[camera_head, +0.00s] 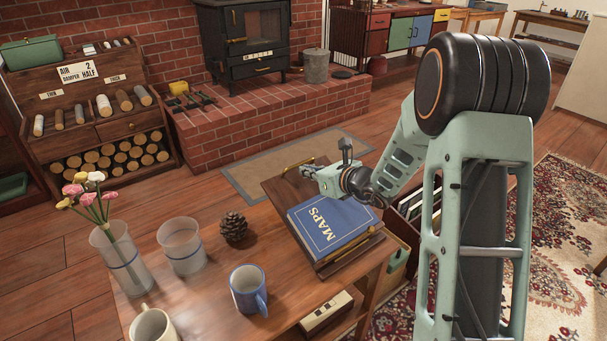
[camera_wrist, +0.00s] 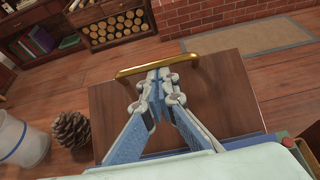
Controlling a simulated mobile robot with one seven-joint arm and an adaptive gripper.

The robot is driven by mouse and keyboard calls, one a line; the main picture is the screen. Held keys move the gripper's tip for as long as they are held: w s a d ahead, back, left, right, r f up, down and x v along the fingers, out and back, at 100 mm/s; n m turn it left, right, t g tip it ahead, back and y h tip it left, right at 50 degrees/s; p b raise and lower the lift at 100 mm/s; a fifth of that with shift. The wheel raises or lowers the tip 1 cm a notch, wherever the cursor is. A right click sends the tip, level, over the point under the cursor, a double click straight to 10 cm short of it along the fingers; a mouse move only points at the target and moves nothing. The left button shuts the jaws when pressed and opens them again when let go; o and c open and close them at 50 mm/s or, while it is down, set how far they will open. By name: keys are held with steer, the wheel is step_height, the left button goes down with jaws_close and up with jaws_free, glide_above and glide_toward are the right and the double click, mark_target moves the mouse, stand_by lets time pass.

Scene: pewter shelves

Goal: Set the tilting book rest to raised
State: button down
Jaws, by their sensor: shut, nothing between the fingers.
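The book rest (camera_head: 283,196) is a dark wooden board at the right end of the table, looking low and nearly flat. It also shows in the wrist view (camera_wrist: 215,95). A blue book marked MAPS (camera_head: 333,225) lies on it, against a brass-trimmed ledge (camera_head: 352,250). A brass bar handle (camera_head: 297,165) spans the far edge; it also shows in the wrist view (camera_wrist: 133,71). My gripper (camera_head: 307,170) is over the board, its fingertips (camera_wrist: 156,74) shut and empty, close to the handle's middle. I cannot tell whether they touch it. My arm hides part of the board's right side.
A pine cone (camera_head: 233,227), a blue mug (camera_head: 248,289), a pale mug (camera_head: 153,325), a clear tumbler (camera_head: 181,246) and a flower vase (camera_head: 120,258) stand left of the rest. Brick hearth (camera_head: 270,120) and floor lie beyond. Space above the board is otherwise clear.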

steer(key=shift+s+d+r+p, duration=0.2)
steer(key=shift+s+r, duration=0.1)
steer(key=shift+r, duration=0.25)
steer(key=shift+s+d+r+p, duration=0.1)
steer(key=shift+s+d+r, duration=0.15)
steer(key=shift+r, duration=0.3)
steer(key=shift+s+d+r, duration=0.3)
steer(key=shift+s+r, duration=0.15)
steer(key=shift+s, duration=0.05)
steer(key=shift+f, duration=0.1)
